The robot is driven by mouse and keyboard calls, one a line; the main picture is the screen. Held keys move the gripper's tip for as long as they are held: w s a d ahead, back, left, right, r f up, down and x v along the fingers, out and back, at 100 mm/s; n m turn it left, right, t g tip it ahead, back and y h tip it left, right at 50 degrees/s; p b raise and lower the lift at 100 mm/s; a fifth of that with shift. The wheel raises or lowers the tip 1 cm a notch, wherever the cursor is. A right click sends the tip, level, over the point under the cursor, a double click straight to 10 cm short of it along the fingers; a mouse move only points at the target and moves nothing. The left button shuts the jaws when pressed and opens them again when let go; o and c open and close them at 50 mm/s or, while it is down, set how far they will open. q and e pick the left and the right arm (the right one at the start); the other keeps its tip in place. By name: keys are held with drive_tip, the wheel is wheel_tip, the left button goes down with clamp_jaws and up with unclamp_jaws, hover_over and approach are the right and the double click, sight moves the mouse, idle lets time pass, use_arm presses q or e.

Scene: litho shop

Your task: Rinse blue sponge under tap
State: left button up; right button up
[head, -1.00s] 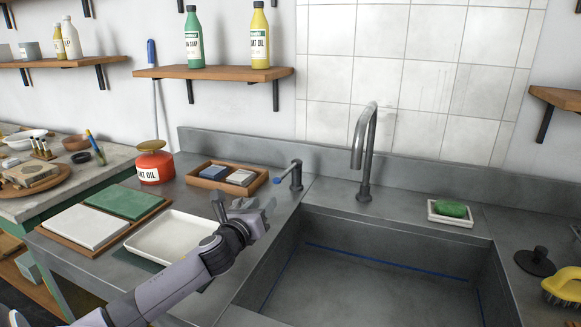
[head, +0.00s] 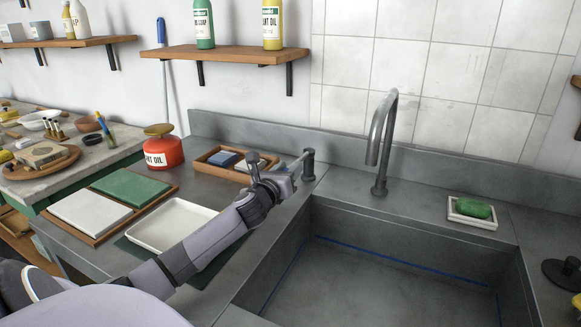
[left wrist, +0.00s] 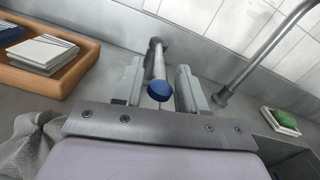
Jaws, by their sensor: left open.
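My left gripper (head: 284,182) is open beside the tap lever at the back left of the sink (head: 390,278). In the left wrist view the lever with its blue end cap (left wrist: 161,90) lies between the two spread fingers (left wrist: 160,72), with gaps on both sides. The curved grey tap (head: 381,145) stands to the right of the gripper, and no water shows. A blue block, likely the blue sponge (head: 223,158), lies in a wooden tray (head: 204,165) behind the gripper. It shows partly in the left wrist view (left wrist: 9,33). My right gripper is out of view.
The sink basin looks empty. A green soap (head: 474,208) sits in a white dish right of the tap. A red oil can (head: 164,153), a white tray (head: 146,230) and white and green slabs (head: 132,186) stand on the left counter.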

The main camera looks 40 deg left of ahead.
use_arm(q)
drive_tip(key=shift+x, duration=0.8)
clamp_jaws()
drive_tip(key=shift+a, duration=0.1)
drive_tip(key=shift+s+a+m+t+h+b, duration=0.15)
drive_tip(key=shift+a+m+t+h+b, duration=0.15)
drive_tip(key=shift+a+m+h, duration=0.85)
drive_tip(key=shift+s+a+m+t+h+b, duration=0.2)
drive_tip(key=shift+a+m+h+b, duration=0.35)
drive_tip(key=shift+h, duration=1)
drive_tip(key=shift+a+r, duration=0.1)
drive_tip(key=shift+a, duration=0.1)
